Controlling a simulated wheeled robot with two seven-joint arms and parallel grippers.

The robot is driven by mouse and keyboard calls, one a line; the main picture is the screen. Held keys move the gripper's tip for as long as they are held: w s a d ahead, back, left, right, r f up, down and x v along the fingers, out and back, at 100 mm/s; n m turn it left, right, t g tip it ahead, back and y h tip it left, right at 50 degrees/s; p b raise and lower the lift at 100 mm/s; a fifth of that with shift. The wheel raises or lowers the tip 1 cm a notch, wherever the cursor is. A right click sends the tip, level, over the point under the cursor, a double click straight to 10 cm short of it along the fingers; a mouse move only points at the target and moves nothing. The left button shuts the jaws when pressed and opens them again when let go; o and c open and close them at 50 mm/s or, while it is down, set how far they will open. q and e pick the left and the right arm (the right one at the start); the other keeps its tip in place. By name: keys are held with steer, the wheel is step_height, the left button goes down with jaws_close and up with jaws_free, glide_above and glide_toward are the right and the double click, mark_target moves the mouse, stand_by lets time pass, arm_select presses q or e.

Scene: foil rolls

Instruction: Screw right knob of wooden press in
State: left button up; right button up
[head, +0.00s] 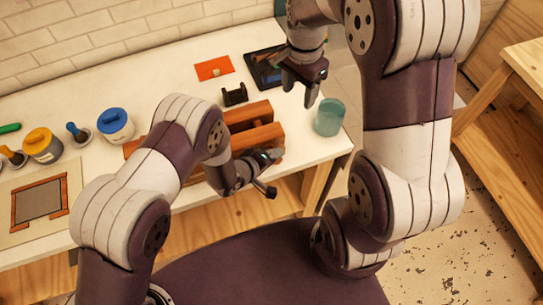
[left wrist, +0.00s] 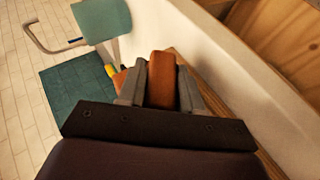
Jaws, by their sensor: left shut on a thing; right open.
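The wooden press (head: 252,138) is reddish brown and lies on the white table, partly hidden behind my left arm. Its right knob (left wrist: 162,78) is an orange-brown wooden piece between the fingers of my left gripper (left wrist: 163,88) in the left wrist view. My left gripper (head: 268,158) is shut on this knob at the right front of the press, near the table's front edge. In the head view the knob is mostly covered by the gripper. My right gripper (head: 303,84) is open and empty above the back right of the table, apart from the press.
A teal cup (head: 330,117) stands at the table's right end. A black tray (head: 265,67), an orange sheet (head: 214,69) and a small black holder (head: 234,95) lie behind the press. Blue-lidded (head: 115,124) and yellow-lidded (head: 42,146) jars and a wooden frame (head: 39,201) are at left.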

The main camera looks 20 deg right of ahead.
arm_select(q)
steer(key=shift+y, duration=0.4)
steer(key=o, duration=1)
steer(key=shift+c, duration=0.2)
steer(key=v, duration=1.2)
